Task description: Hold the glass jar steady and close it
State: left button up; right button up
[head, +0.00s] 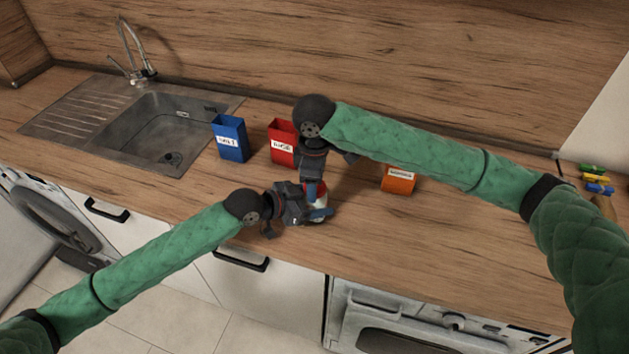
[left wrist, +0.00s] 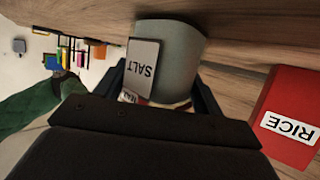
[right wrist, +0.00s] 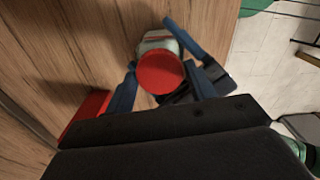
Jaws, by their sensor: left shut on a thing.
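The jar, pale and grey, is shut between the fingers of my left gripper (head: 318,210) at the counter's front part. The jar's body (left wrist: 185,50) shows in the left wrist view, with a pale panel reading SALT in front of or beside it. In the right wrist view a round red lid (right wrist: 160,73) covers part of the jar's top; I cannot tell if it is seated. My right gripper (right wrist: 161,65) comes from above, one finger on each side of the lid. Whether they touch it is unclear. In the head view the grippers hide most of the jar.
Behind the grippers stand a blue SALT box (head: 231,139) and a red RICE box (head: 283,143). An orange box (head: 398,181) stands to the right. A sink (head: 165,130) is at the left. The counter between the sink and the left arm is clear.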

jog(key=shift+o, duration=1.3)
jog(key=shift+r, duration=0.1)
jog(key=shift+r, duration=2.15)
